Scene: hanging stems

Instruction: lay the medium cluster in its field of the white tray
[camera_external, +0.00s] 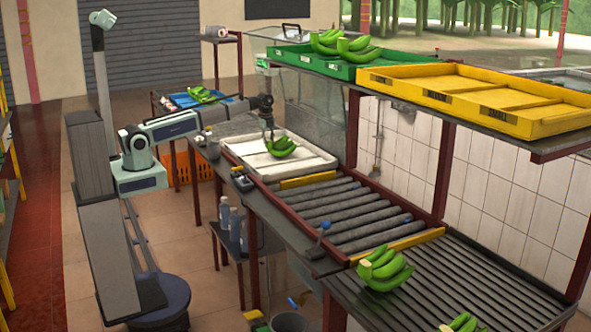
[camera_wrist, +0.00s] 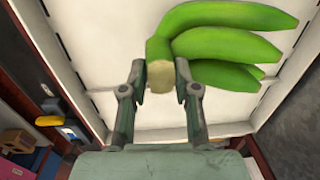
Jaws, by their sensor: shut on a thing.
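A green banana cluster (camera_wrist: 225,42) shows in the wrist view, its cut crown between the two fingers of my gripper (camera_wrist: 160,78). My gripper is shut on the crown. The white tray (camera_wrist: 90,25) fills most of the wrist view behind the cluster. I cannot tell whether the cluster touches the tray floor. The fingers hide part of the crown.
Metal rollers (camera_external: 345,205) lie in front of the tray. Another banana cluster (camera_external: 384,270) sits on the slatted surface at lower right. A green crate (camera_external: 330,62) with bananas and a yellow crate (camera_external: 480,95) stand on the shelf above. A blue tray (camera_external: 196,98) with bananas is behind.

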